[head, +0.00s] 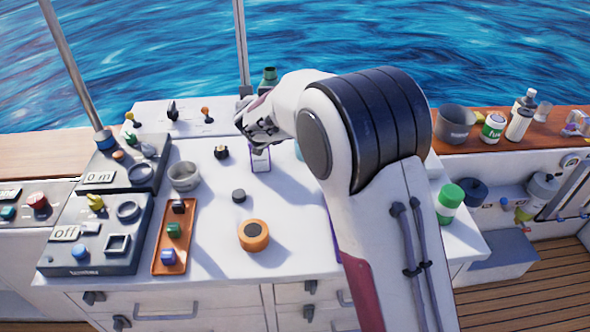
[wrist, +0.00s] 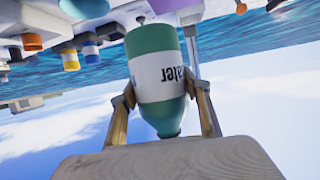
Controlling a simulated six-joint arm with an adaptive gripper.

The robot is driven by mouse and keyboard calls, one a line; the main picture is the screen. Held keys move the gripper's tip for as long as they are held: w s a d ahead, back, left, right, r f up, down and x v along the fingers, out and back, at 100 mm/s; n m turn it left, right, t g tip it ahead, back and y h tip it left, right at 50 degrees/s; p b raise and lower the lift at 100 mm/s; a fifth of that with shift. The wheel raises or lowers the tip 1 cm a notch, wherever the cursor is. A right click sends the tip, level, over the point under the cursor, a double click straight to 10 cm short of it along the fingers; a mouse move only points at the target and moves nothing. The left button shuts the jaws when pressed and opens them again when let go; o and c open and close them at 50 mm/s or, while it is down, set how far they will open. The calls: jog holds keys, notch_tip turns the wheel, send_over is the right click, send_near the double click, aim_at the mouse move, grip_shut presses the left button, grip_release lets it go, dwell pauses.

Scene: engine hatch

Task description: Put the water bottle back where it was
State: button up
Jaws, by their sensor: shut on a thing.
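The water bottle (wrist: 162,85) is green with a white label that reads "water" upside down in the wrist view. My gripper (wrist: 165,100) is shut on it, with one finger on each side of the bottle. In the head view my gripper (head: 250,105) is over the back of the white console top, and a green part of the bottle (head: 268,75) shows just behind it. The rest of the bottle is hidden by my wrist there. I cannot tell from these views how high it is held.
The white console (head: 210,240) carries a grey cup (head: 184,176), an orange round piece (head: 253,235), an orange tray (head: 174,237) and dark switch panels (head: 95,235). Several bottles and a grey pot (head: 455,124) line the wooden ledge.

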jog(key=d+r, duration=0.2)
jog(key=d, duration=0.6)
jog(key=d+r, duration=0.3)
jog(key=d, duration=0.4)
jog(key=shift+s+d+n, duration=0.15)
jog(key=shift+d+n, duration=0.15)
jog(key=shift+d, duration=0.05)
jog(key=shift+d+r+y, duration=0.1)
jog(key=shift+y, duration=0.2)
jog(key=shift+s+d+r+n+y, duration=0.2)
jog(key=shift+s+n+y, duration=0.1)
jog(key=shift+y, duration=0.1)
jog(key=shift+s+a+n+y, duration=0.1)
jog(key=shift+s+n+y, duration=0.1)
jog(key=shift+n+y, duration=0.15)
jog(key=shift+s+a+n+y, duration=0.15)
jog(key=shift+s+n+y, duration=0.1)
jog(key=s+a+f+n+g+y, duration=0.2)
jog(key=s+a+f+n+y, duration=0.2)
jog(key=s+a, duration=0.3)
jog(key=s+a+f+n+g+y, duration=0.2)
jog(key=s+a+f+n+y, duration=0.1)
jog(key=s+a, duration=0.4)
jog(key=shift+s+f+n+y, duration=0.4)
jog(key=shift+f+y, duration=0.2)
jog(key=shift+f, duration=0.3)
